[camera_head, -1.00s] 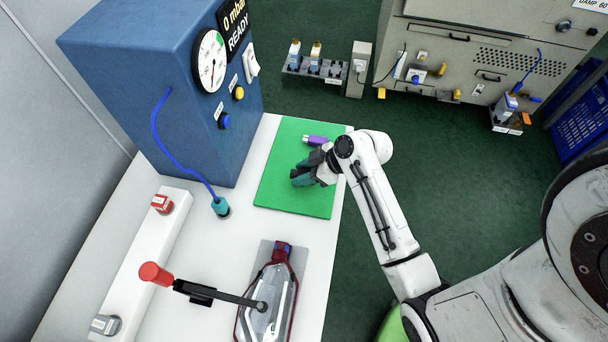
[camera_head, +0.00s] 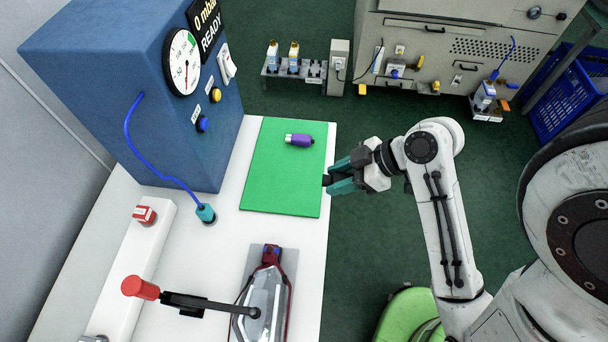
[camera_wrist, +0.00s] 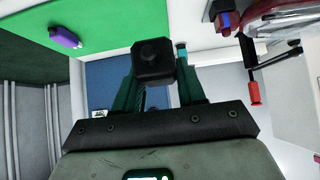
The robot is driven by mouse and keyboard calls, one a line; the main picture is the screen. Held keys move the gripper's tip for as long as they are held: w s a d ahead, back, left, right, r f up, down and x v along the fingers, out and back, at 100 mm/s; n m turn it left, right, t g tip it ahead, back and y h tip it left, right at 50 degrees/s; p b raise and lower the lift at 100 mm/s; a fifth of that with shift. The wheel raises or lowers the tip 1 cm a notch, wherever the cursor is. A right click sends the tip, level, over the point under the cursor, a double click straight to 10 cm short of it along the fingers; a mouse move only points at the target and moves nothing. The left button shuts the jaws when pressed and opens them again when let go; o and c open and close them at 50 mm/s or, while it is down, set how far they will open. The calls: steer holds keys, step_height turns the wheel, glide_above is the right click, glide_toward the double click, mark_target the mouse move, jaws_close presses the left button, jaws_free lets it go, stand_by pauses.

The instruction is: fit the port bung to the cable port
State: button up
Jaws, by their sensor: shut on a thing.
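My gripper (camera_head: 338,177) is shut on a small black block-like piece, which looks like the port bung (camera_head: 327,180). It is beside the right edge of the green mat. In the wrist view the black bung (camera_wrist: 153,62) sits between the teal fingers, its squarish end with a round centre facing the camera. The tail lamp (camera_head: 262,305), clear with red edges, lies on a grey plate at the front of the bench, left of and nearer than my gripper. A dark blue and red part (camera_head: 271,253) is at its far end. I cannot single out the cable port.
A purple and grey cylinder (camera_head: 299,140) lies on the green mat (camera_head: 270,180). A red-handled lever clamp (camera_head: 170,295) reaches over the lamp. A blue hose runs from the blue test box (camera_head: 120,70) to a teal connector (camera_head: 205,213). Open floor lies right of the bench.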

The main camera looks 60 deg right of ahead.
stand_by(0.3)
steer(key=w+f, duration=0.2)
steer(key=w, duration=0.2)
steer(key=w+d+f+p, duration=0.1)
steer(key=w+f, duration=0.2)
steer(key=w, duration=0.1)
steer(key=w+d+f, duration=0.1)
steer(key=w+f, duration=0.2)
steer(key=w, duration=0.1)
steer(key=shift+w+p, duration=0.15)
steer(key=shift+p, duration=0.15)
steer(key=shift+w+d+f, duration=0.15)
steer(key=shift+w+f, duration=0.2)
steer(key=shift+f, duration=0.15)
steer(key=f, duration=0.3)
steer(key=shift+w+p, duration=0.35)
steer(key=shift+w, duration=0.05)
steer(key=shift+f, duration=0.35)
steer(key=shift+f, duration=0.1)
steer(key=shift+f, duration=0.1)
steer(key=o, duration=1)
